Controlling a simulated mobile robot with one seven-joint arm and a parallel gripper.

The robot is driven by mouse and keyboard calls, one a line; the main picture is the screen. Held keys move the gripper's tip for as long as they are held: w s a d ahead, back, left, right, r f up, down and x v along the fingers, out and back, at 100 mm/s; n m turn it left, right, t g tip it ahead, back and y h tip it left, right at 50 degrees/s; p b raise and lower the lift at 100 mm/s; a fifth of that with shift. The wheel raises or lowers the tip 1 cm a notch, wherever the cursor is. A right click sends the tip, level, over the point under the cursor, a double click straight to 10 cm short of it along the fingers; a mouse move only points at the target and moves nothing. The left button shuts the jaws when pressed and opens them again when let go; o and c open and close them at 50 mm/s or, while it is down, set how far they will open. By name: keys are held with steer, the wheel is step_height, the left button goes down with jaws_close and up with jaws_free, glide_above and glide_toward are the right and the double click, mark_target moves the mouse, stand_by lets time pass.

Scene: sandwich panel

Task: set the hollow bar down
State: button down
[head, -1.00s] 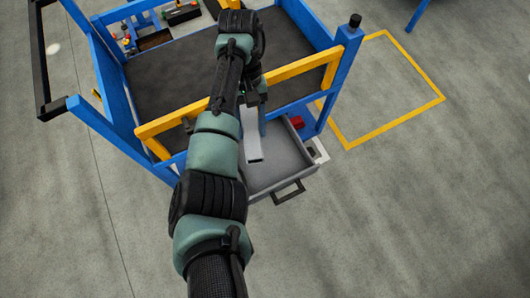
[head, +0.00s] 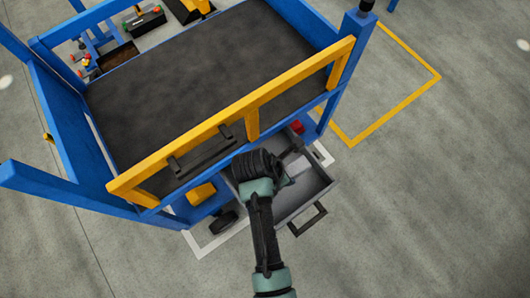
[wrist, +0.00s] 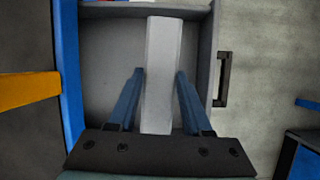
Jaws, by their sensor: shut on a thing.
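The hollow bar (wrist: 163,45) is a long light-grey piece between the two blue fingers of my gripper (wrist: 160,73) in the wrist view. My gripper is shut on it. The bar is over the open grey drawer (wrist: 112,50), with its far end near the drawer's far wall. I cannot tell whether it touches the drawer floor. In the head view a pale part of the bar (head: 297,164) shows beside my wrist, over the drawer (head: 318,190). My fingers are hidden there by my arm.
The drawer has a dark handle (head: 307,220) at its front. Above and behind it is a blue frame with a dark top (head: 190,85) and a yellow rail (head: 225,115). A small red thing (head: 297,126) is by the drawer's back corner. The floor at right is clear.

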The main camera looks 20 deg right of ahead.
steer(key=shift+a+f, duration=0.25)
steer(key=shift+f, duration=0.15)
steer(key=shift+n, duration=0.3)
step_height(320, 180, down, 10)
steer(key=b, duration=0.4)
steer(key=shift+r, duration=0.2)
steer(key=shift+c, duration=1.7)
jaws_free()
steer(key=shift+s, duration=0.1)
